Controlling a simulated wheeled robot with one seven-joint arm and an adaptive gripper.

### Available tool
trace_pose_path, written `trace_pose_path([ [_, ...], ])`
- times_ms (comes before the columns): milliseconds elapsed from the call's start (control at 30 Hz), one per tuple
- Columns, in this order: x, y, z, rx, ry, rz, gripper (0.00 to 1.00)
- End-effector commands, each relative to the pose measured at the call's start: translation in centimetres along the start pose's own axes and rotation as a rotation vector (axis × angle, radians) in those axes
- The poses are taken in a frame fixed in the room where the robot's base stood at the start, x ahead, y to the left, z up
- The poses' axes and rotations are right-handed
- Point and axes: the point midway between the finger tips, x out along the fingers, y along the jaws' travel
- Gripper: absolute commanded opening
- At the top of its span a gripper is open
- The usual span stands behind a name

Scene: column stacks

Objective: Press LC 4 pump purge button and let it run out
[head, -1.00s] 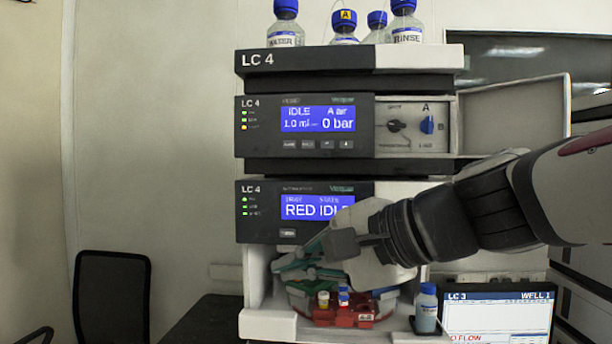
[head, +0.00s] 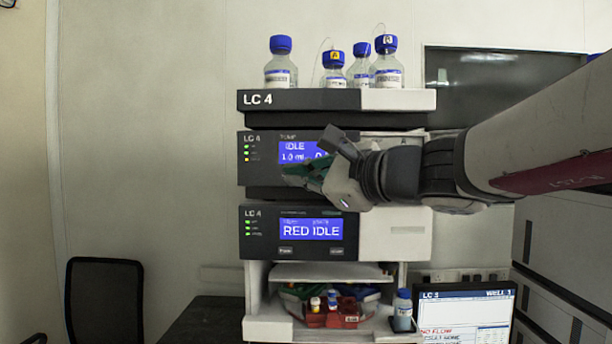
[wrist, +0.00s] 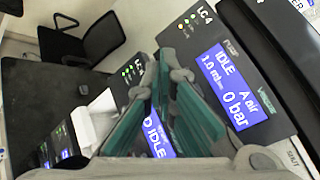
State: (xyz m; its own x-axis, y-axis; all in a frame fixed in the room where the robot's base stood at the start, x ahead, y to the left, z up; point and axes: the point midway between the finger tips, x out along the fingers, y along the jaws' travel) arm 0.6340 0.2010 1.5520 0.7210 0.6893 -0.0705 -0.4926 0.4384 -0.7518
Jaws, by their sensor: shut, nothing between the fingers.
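The LC 4 pump module (head: 262,172) is the upper one with a display. Its blue display (head: 294,150) reads IDLE and 1.0 ml, its right part covered by my gripper. In the wrist view the pump display (wrist: 230,85) reads IDLE, A air, 1.0 ml, 0 bar. My gripper (head: 288,178) is shut and empty, its green fingers in front of the pump's lower front. In the wrist view my gripper (wrist: 163,58) points past the display's left side. The button row under the display is hidden behind my gripper, so I cannot tell whether the fingertips touch it.
The lower LC 4 module (head: 256,232) reads RED IDLE. Several blue-capped bottles (head: 281,62) stand on top. A black chair (head: 103,300) stands at left.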

Motion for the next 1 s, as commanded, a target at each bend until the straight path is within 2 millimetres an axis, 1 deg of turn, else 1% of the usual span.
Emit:
trace_pose_path([
  [167, 0.8, -0.5, -0.6, 0.0, 0.001, 0.001, 0.0],
  [700, 5.3, -3.8, -4.0, 0.0, 0.0, 0.001, 0.0],
  [1000, 6.1, -4.4, -4.5, -0.001, 0.0, 0.001, 0.0],
])
